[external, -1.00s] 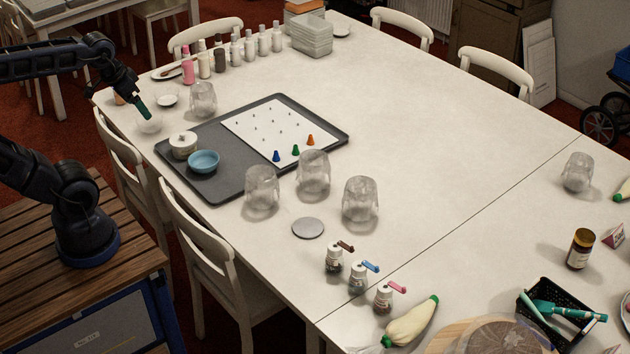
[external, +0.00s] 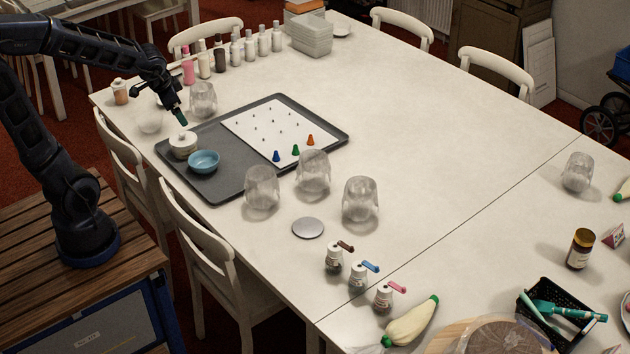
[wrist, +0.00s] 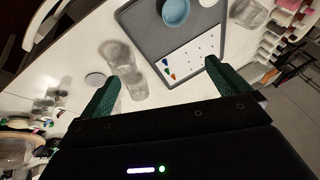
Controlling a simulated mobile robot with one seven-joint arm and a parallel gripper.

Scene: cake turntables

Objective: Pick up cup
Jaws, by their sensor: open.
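Several clear, upside-down-looking glass cups stand on the white table; three are grouped in front of the tray in the external view: a left cup (external: 262,188), a middle cup (external: 313,170) and a right cup (external: 360,199). Another cup (external: 203,98) stands behind the tray and one (external: 577,172) far right. In the wrist view, blurred cups (wrist: 115,54) show between the fingers, overlapping. My gripper (external: 182,118) is open and empty, above the tray's left end near the white lidded pot (external: 183,146). Its green fingers (wrist: 162,74) are spread wide in the wrist view.
A dark grey tray (external: 228,188) holds a blue bowl (external: 203,161), the pot and a white pegged board (external: 265,118) with coloured cones. Bottles (external: 233,52) line the back; grinders (external: 358,277) stand in front. The table's middle right is clear.

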